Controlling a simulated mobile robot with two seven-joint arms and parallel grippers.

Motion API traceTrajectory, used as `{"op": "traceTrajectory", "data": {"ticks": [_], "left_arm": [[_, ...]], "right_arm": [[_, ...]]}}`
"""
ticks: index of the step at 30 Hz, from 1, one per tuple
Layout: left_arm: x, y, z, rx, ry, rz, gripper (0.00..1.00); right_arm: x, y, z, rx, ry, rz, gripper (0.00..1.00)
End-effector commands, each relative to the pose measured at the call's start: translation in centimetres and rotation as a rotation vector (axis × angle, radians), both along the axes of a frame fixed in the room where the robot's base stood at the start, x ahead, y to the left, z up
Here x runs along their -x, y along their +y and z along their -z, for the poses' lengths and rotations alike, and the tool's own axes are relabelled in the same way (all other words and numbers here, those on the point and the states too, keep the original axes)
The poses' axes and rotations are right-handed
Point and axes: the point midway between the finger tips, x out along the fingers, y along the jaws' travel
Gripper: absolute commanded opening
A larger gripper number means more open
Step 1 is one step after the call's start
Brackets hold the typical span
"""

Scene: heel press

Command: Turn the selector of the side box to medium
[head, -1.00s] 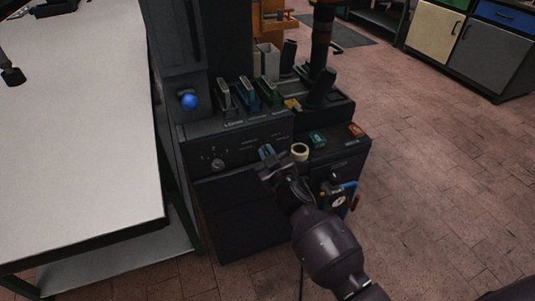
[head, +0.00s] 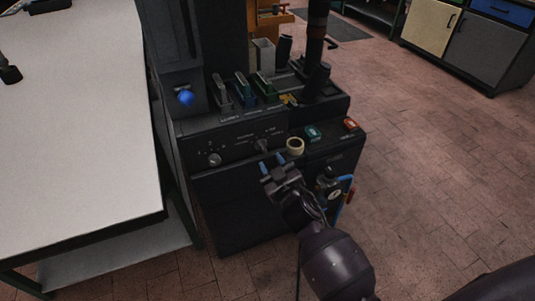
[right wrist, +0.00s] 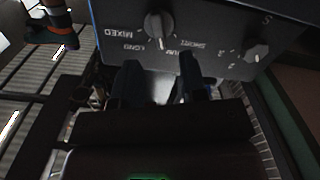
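The side box (head: 235,135) is a dark cabinet with a sloped front panel. Its selector (head: 262,145) is a dark knob at the panel's right. In the right wrist view the selector (right wrist: 158,25) shows upside down, with labels MIXED, LONG, a partly hidden one ending in "UM", and SHORT. Its pointer looks directed at the LONG/"UM" side; I cannot tell exactly which. My right gripper (head: 272,163) is open and empty, its blue-tipped fingers apart, just below and in front of the panel, clear of the selector. The fingers (right wrist: 160,80) also show in the wrist view. My left gripper is not seen.
A second knob (head: 214,159) with numbers sits left of the selector. A white table (head: 75,140) stands at the left; floor is free at the right.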

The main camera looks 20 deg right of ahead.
Motion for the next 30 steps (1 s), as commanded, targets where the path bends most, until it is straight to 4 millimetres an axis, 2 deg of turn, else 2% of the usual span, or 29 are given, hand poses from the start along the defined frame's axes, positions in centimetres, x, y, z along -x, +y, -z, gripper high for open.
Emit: {"op": "traceTrajectory", "data": {"ticks": [3,10,30], "left_arm": [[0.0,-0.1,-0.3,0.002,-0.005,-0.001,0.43],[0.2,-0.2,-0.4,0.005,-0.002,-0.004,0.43],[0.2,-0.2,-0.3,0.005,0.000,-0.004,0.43]], "right_arm": [[1.8,-0.1,-0.1,-0.001,0.000,0.001,0.39],[3.8,-0.2,0.0,0.000,0.001,0.001,0.39],[4.1,-0.2,0.0,0.007,0.001,0.000,0.39]]}}
